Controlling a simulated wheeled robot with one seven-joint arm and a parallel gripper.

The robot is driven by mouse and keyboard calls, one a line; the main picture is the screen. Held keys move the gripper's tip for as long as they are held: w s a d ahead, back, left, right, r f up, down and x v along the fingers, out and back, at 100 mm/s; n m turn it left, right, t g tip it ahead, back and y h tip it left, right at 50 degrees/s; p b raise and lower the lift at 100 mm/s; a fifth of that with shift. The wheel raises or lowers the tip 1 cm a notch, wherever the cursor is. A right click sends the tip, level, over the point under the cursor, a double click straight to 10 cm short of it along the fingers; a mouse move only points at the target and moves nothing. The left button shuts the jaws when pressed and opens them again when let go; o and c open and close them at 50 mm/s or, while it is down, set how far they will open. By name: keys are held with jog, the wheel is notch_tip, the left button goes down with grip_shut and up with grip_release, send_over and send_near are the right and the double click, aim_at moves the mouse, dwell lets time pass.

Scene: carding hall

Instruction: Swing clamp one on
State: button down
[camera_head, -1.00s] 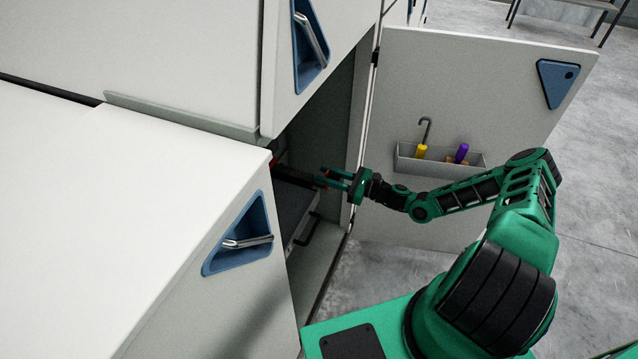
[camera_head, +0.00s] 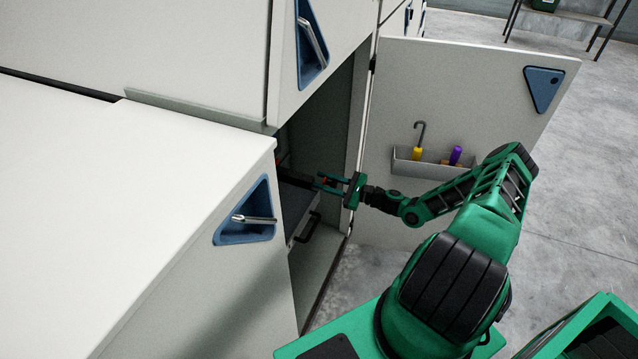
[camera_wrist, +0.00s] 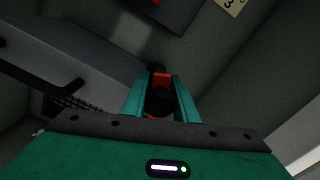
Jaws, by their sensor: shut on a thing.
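My gripper (camera_head: 327,182) reaches through the open doorway into the cabinet. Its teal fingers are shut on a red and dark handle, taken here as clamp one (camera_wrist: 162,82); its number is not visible. In the wrist view the red part shows between the fingers (camera_wrist: 160,95), with a dark round end nearer the palm. In the head view the clamp's dark arm (camera_head: 297,186) runs left from the fingertips into shadow. The cabinet's near corner hides its far end, so I cannot tell how it sits.
A grey unit with a black handle (camera_head: 308,227) lies below my gripper. A plate marked 3 (camera_wrist: 230,5) shows higher up inside. The cabinet's front corner is close left.

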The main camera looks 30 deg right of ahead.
jog(key=shift+d, duration=0.1)
jog(key=c, duration=1.5)
grip_release()
jog(key=shift+o, duration=0.2)
jog(key=v, duration=1)
jog(key=shift+s+d, duration=0.25)
jog(key=shift+s, duration=0.05)
